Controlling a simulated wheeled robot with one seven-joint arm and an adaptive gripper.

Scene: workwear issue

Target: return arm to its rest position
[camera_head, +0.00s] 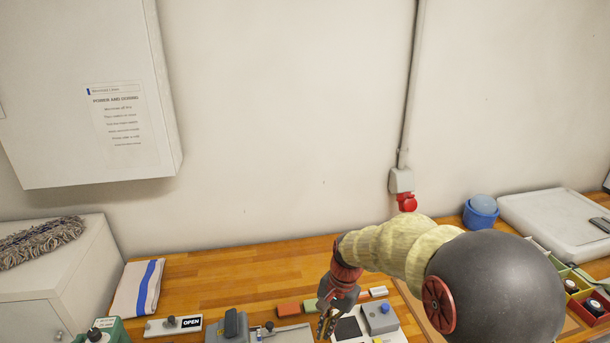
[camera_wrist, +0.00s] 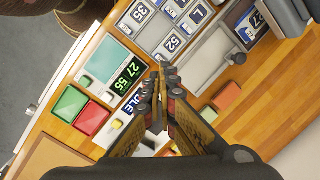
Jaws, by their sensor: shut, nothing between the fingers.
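My gripper (camera_head: 328,322) hangs over the wooden counter (camera_head: 222,269) at the lower middle of the head view, its fingers pointing down. My arm reaches in from the right, with a pale sleeved section and a large dark rounded link. In the wrist view my gripper (camera_wrist: 158,103) is shut, with the fingertips together and nothing held. Below it are a device with a green-lit display (camera_wrist: 130,73) and a tray of number tags (camera_wrist: 172,42). The gripper appears to be above these things; the exact gap cannot be told.
A wall cabinet (camera_head: 60,60) hangs at upper left. A folded towel (camera_head: 137,288), an OPEN sign (camera_head: 190,322), a blue tub (camera_head: 480,211) and a white lidded box (camera_head: 550,215) stand on the counter. A red plug (camera_head: 407,202) juts from the wall. Bare counter lies behind the gripper.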

